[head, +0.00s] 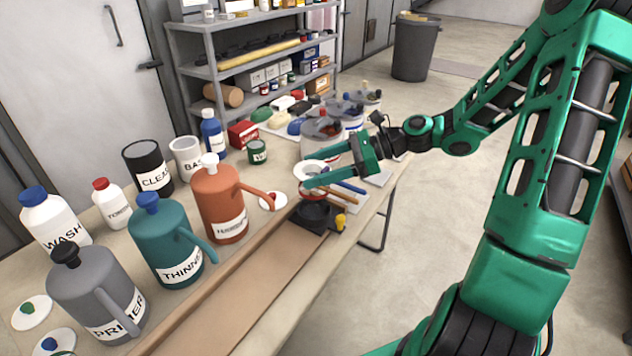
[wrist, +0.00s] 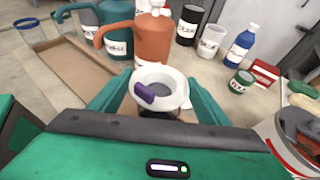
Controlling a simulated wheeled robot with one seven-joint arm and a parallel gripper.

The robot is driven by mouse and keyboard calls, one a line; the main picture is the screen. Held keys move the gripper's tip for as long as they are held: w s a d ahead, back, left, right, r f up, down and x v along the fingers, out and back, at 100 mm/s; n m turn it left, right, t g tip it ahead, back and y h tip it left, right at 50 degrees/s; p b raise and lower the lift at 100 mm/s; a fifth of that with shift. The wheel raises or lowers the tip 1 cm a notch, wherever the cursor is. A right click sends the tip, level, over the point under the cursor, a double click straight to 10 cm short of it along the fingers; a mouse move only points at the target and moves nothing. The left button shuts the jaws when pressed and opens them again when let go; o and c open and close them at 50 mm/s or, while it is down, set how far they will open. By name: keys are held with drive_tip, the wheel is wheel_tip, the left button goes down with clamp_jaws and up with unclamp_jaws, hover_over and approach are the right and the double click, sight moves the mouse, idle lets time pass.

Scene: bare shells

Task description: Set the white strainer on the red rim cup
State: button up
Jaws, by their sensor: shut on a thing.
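The white strainer (head: 309,168) is a white ring with a grey inside. It shows between my fingers in the wrist view (wrist: 167,80), with a purple tab on its near side. My gripper (head: 318,175) is shut on the strainer. Just under it in the head view is a cup with a red rim (head: 312,188), mostly hidden by the strainer and my finger. The cup is above a black base (head: 316,217) on the table. I cannot tell whether the strainer touches the rim.
An orange jug (head: 220,205) stands to the left, its handle reaching toward the strainer. Teal (head: 163,245) and grey (head: 95,290) jugs stand nearer. Grey cans (head: 320,135) stand behind my gripper. A shallow brown tray (head: 235,290) lies along the table's front.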

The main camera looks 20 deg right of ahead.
drive_tip(key=shift+w+d+f, duration=0.25)
drive_tip(key=shift+w+f, duration=0.05)
drive_tip(key=shift+f, duration=1.95)
drive_tip(key=shift+f, duration=0.15)
drive_tip(key=o, duration=1)
drive_tip(key=shift+o, duration=0.2)
drive_tip(key=shift+d+r, duration=0.15)
drive_tip(key=shift+r, duration=0.1)
drive_tip(key=v, duration=1.1)
drive_tip(key=shift+s+d, duration=0.2)
drive_tip(key=shift+d, duration=0.15)
